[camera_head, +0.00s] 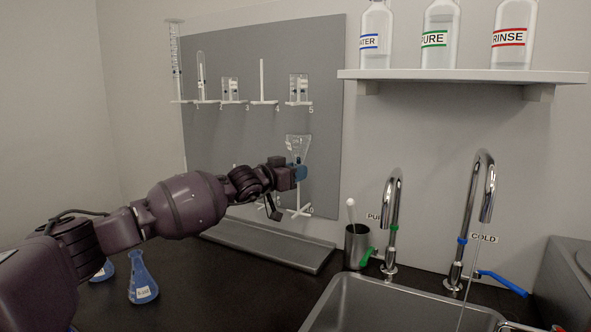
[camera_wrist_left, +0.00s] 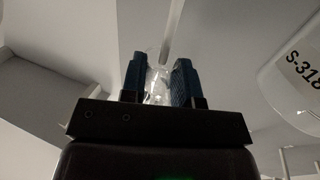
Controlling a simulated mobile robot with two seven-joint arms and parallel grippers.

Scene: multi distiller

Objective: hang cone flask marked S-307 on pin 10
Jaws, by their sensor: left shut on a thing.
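My left gripper (camera_head: 298,173) is shut on the neck of a clear cone flask (camera_head: 298,147), in front of the right part of the grey pegboard. The flask is upside down, wide base up; its label is too small to read in the head view. A white pin (camera_head: 298,197) stands just below the gripper; whether its tip is inside the neck cannot be told. In the left wrist view, the clear neck (camera_wrist_left: 157,85) is between the blue fingertips. Another glass vessel marked S-318 (camera_wrist_left: 305,70) shows at right there. My right gripper is not in view.
The pegboard (camera_head: 265,125) has an upper row of pins, some with glassware. Two flasks with blue liquid (camera_head: 143,280) stand on the dark counter at left. A drip tray (camera_head: 270,243) lies below the board. A cup (camera_head: 357,247), taps and sink (camera_head: 400,305) are at right.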

